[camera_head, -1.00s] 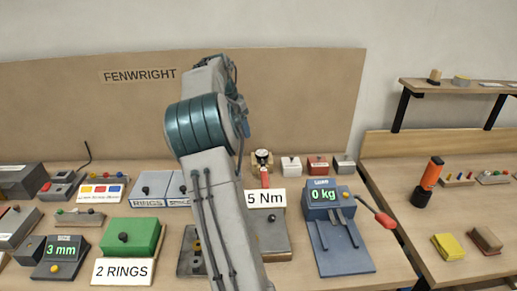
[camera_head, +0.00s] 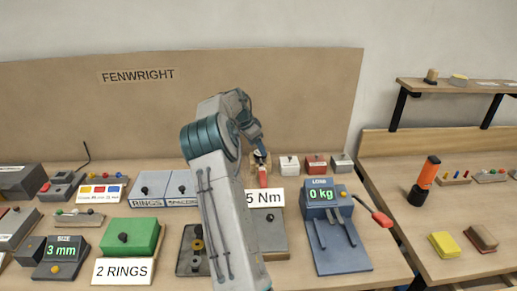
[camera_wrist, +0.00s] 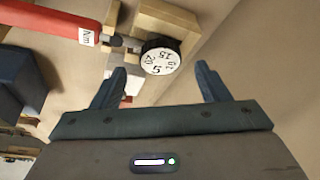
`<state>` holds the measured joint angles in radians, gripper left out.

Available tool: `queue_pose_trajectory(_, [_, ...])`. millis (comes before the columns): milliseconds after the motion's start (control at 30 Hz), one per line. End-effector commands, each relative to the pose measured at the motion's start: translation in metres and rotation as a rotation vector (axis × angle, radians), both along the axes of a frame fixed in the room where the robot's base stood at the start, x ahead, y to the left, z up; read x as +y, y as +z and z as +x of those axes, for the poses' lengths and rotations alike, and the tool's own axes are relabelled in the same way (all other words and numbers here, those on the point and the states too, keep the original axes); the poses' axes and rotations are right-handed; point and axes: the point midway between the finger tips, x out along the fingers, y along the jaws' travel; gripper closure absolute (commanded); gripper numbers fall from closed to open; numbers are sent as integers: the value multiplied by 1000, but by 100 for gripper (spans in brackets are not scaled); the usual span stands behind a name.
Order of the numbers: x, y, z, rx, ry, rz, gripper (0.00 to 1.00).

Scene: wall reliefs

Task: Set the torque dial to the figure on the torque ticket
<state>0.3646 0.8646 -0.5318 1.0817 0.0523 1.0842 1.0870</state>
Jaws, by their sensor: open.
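The torque dial (camera_wrist: 160,61) has a white face marked 5, 10, 15 and 20 and a dark rim. In the wrist view it lies just beyond my open fingertips (camera_wrist: 160,74), between their lines and a little toward the left one, with the 5 toward the bottom. A red handle labelled Nm (camera_wrist: 50,18) joins it by a grey shaft; the handle also shows in the head view (camera_head: 263,178). The torque ticket (camera_head: 265,198) reads 5 Nm. In the head view my gripper (camera_head: 258,150) covers the dial. No contact with the dial is visible.
A wooden block (camera_wrist: 172,18) holds the dial. White, red and grey boxes (camera_head: 315,164) stand to the right. The brown back panel (camera_head: 310,100) rises behind.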

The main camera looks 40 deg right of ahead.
Motion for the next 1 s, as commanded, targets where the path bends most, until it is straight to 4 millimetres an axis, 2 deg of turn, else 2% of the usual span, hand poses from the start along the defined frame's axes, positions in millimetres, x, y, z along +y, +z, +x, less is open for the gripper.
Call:
queue_pose_trajectory(200, [-9,-21,-3,1,0,0,31])
queue_pose_trajectory(533, [-10,-25,-3,0,0,0,31])
queue_pose_trajectory(567, [-10,-25,-3,0,0,0,34])
queue_pose_trajectory(700, [-10,-25,-3,0,0,0,73])
queue_pose_trajectory(733, [-10,-25,-3,0,0,0,77])
queue_pose_trajectory(1000, [-10,-25,-3,-1,16,0,77])
